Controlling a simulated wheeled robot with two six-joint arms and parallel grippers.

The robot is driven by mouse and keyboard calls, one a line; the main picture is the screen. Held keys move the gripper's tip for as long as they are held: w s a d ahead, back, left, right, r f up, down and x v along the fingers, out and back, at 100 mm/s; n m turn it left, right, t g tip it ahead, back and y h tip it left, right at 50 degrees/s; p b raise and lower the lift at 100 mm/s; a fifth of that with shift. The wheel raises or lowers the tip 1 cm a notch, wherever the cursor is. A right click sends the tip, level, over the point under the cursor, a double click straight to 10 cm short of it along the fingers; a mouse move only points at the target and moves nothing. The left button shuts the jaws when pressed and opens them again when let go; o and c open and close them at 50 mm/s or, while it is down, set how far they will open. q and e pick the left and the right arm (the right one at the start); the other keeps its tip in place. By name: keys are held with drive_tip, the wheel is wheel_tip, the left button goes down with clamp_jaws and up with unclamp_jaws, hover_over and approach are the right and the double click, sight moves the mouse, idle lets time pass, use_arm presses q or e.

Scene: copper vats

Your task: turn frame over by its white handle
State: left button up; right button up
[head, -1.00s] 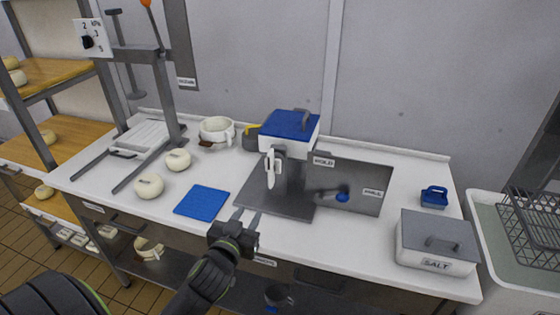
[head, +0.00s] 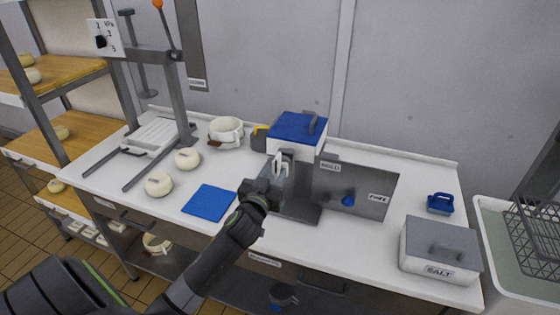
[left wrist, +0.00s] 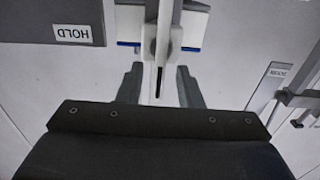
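The grey metal frame (head: 300,208) stands on the white table, with its white handle (head: 281,162) near the top, facing me. In the left wrist view the white handle (left wrist: 162,45) hangs between my left fingers. My left gripper (head: 274,180) is close in front of the handle, covering part of the frame. In the left wrist view the left gripper (left wrist: 160,82) is open, with a gap on each side of the handle. My right gripper is not in view.
A blue-lidded box (head: 300,128) stands just behind the handle. A grey HOLD plate (head: 340,180) with a blue knob stands right of it. A blue mat (head: 209,202), white cheeses (head: 158,184) and a press (head: 172,85) are on the left. A SALT box (head: 438,245) is right.

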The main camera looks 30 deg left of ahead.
sight(280, 164)
use_arm(q)
drive_tip(key=shift+p+x, duration=0.35)
drive_tip(key=shift+x, duration=2.5)
drive_tip(key=shift+c, duration=0.4)
clamp_jaws()
